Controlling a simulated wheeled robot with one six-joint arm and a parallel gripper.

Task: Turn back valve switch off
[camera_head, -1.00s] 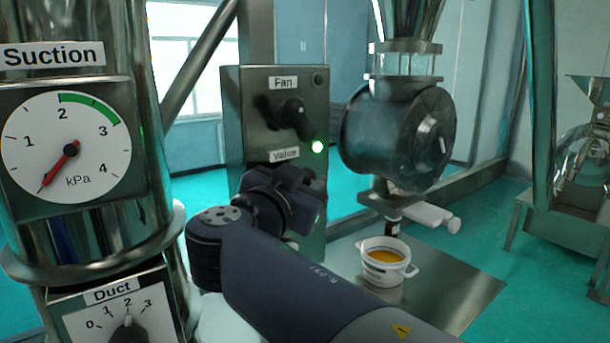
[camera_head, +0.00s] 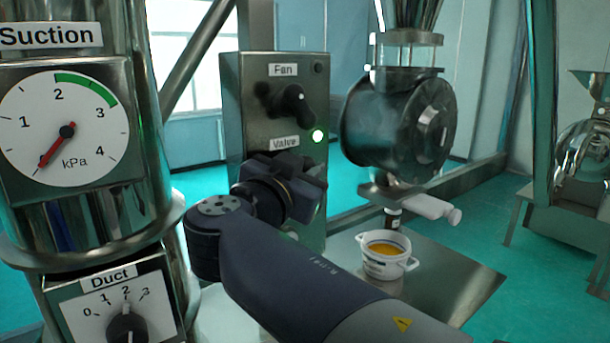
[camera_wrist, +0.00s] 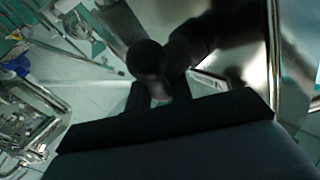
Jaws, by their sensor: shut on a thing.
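The steel control box (camera_head: 232,110) stands mid-picture in the head view, with a Fan knob (camera_head: 292,104) on top and a Valve label (camera_head: 284,142) below it. My gripper (camera_head: 287,168) is at the box just under that label and hides the valve switch there. In the wrist view the black round-ended valve switch (camera_wrist: 147,60) stands between the finger ends of my gripper (camera_wrist: 160,92), which is shut on it. How far the switch is turned cannot be told.
A suction gauge (camera_head: 67,125) on a steel column, its needle low, and a Duct dial (camera_head: 127,320) are close at left. A round metal housing (camera_head: 400,130) is right of the box. A white pot (camera_head: 384,268) with orange contents stands on the steel table (camera_head: 440,300) below.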

